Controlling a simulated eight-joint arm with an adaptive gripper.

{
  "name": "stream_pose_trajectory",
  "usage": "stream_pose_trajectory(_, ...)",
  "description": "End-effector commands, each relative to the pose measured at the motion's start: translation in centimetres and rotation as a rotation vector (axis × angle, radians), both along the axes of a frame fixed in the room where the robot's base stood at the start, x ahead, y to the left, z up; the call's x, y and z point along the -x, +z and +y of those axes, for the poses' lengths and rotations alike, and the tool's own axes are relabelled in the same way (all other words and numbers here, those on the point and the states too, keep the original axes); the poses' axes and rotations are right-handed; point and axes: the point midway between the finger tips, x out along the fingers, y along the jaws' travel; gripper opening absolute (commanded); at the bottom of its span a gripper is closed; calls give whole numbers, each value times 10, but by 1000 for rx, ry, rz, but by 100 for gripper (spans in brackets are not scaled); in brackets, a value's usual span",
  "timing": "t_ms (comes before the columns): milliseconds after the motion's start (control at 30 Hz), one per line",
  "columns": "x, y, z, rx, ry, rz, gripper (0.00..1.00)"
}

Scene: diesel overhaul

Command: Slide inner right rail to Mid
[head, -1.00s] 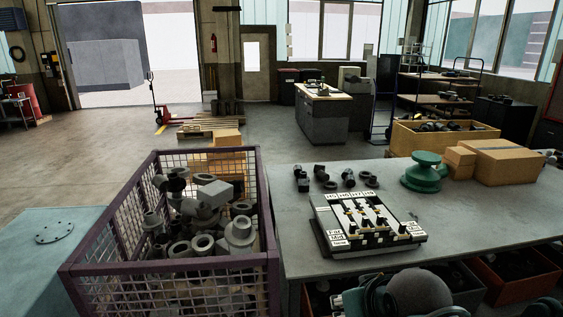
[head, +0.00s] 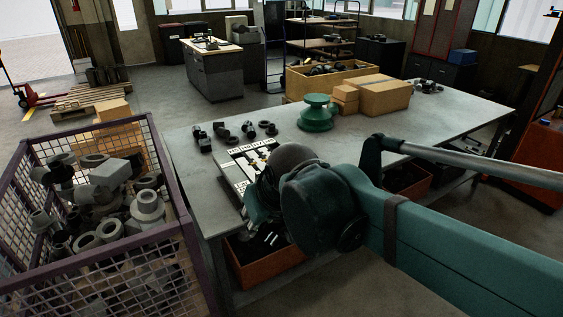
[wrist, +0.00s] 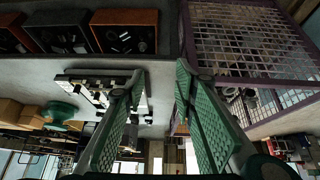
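The slider panel (head: 237,166) is a black box with a white face and label strips. It lies on the grey workbench near its left end. My arm hides its right and front parts in the head view, so I cannot tell where the inner right rail stands. The panel also shows, upside down and small, in the wrist view (wrist: 84,82), partly behind one finger. My gripper (wrist: 160,76) has green-padded fingers spread apart with nothing between them. Its fingers appear apart from the panel; they cannot be made out in the head view.
On the workbench (head: 440,125), several dark fittings (head: 248,129), a green flanged part (head: 317,113) and cardboard boxes (head: 384,97) stand behind the panel. A purple mesh crate (head: 178,193) of pipe fittings stands to the left. Orange bins (head: 268,268) sit under the bench.

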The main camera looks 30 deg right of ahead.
Motion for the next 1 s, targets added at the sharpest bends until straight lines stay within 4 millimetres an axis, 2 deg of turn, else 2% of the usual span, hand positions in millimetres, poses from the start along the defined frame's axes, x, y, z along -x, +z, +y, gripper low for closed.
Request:
stream_pose_trajectory(100,-20,13,-7,4,-3,20,28)
stream_pose_trajectory(400,-66,35,-25,15,-6,72,28)
stream_pose_trajectory(1000,-164,58,-71,29,-12,176,28)
